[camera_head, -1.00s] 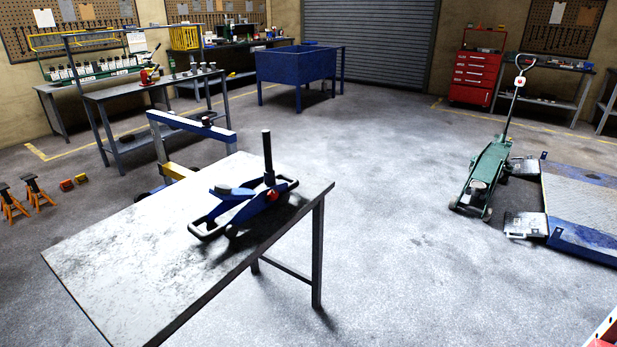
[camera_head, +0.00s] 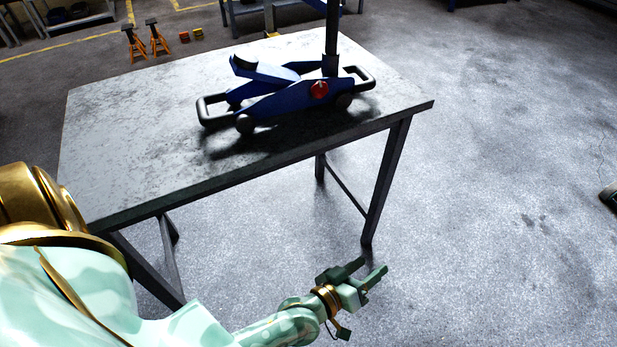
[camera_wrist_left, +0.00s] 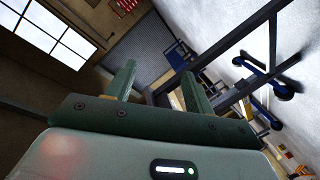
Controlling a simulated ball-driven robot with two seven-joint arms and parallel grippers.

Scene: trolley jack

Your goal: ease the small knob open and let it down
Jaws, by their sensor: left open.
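A blue trolley jack (camera_head: 285,105) stands on a grey metal table (camera_head: 120,140). Its dark handle post (camera_head: 332,40) stands upright at its right part. A red knob (camera_head: 319,89) sits on the jack's near side. My right gripper is out of view.
The table's near edge and legs (camera_head: 385,180) lie between my left gripper and the jack. Orange axle stands (camera_head: 146,40) are on the floor at the back left.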

